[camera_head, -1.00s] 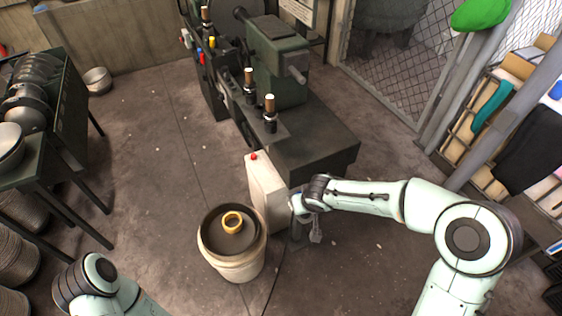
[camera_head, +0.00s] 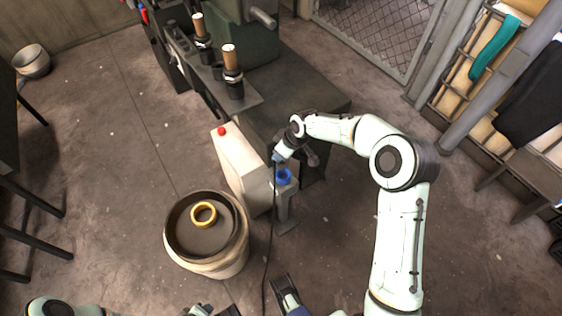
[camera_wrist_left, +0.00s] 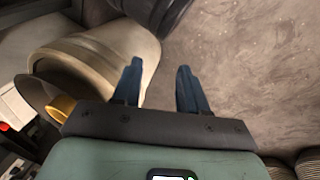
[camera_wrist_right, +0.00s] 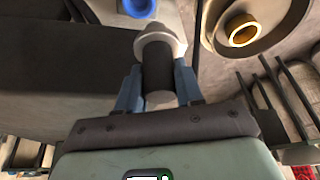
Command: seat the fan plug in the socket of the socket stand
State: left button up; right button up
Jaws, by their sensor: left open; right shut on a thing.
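The fan plug (camera_wrist_right: 158,66), a dark cylinder with a pale collar, is clamped between the fingers of my right gripper (camera_wrist_right: 158,88) in the right wrist view. The socket stand (camera_head: 285,212) is a grey post on the floor, with a blue round socket (camera_head: 283,177) on top. The blue socket also shows at the top edge of the right wrist view (camera_wrist_right: 140,6), apart from the plug. In the head view my right gripper (camera_head: 278,157) is close above the socket; the plug is mostly hidden there. My left gripper (camera_wrist_left: 158,88) is open and empty.
A tub (camera_head: 240,245) with a yellow ring (camera_head: 203,214) on its dark top stands left of the stand. A white box with a red button (camera_head: 221,131) is beside it. The dark machine base (camera_head: 300,95) is behind. A dark cable (camera_head: 267,255) runs along the floor.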

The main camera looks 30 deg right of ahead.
pick_arm(q)
jog(key=s+a+f+b, duration=0.1)
jog(key=f+b, duration=0.1)
jog(key=f, duration=0.2)
jog(key=s+a+f+g+b, duration=0.1)
jog(key=s+f+b, duration=0.1)
jog(key=f, duration=0.3)
jog(key=shift+s+f+n+g+y+b, duration=0.2)
jog(key=shift+s+n+g+y+b, duration=0.1)
jog(key=shift+b, duration=0.5)
pick_arm(e)
jog(key=shift+n, duration=0.6)
jog(key=shift+w+d+f, duration=0.35)
jog(key=shift+f, duration=1.5)
jog(key=shift+w+d+f, duration=0.3)
jog(key=shift+f, duration=1.55)
jog(key=shift+w+d+f, duration=0.35)
jog(key=shift+f, duration=1.5)
pick_arm(q)
jog(key=shift+a, duration=0.1)
jog(key=shift+w+f, duration=0.1)
jog(key=shift+f, duration=0.1)
pick_arm(e)
jog(key=shift+f, duration=0.4)
jog(key=o, duration=1.2)
jog(key=shift+c, duration=0.2)
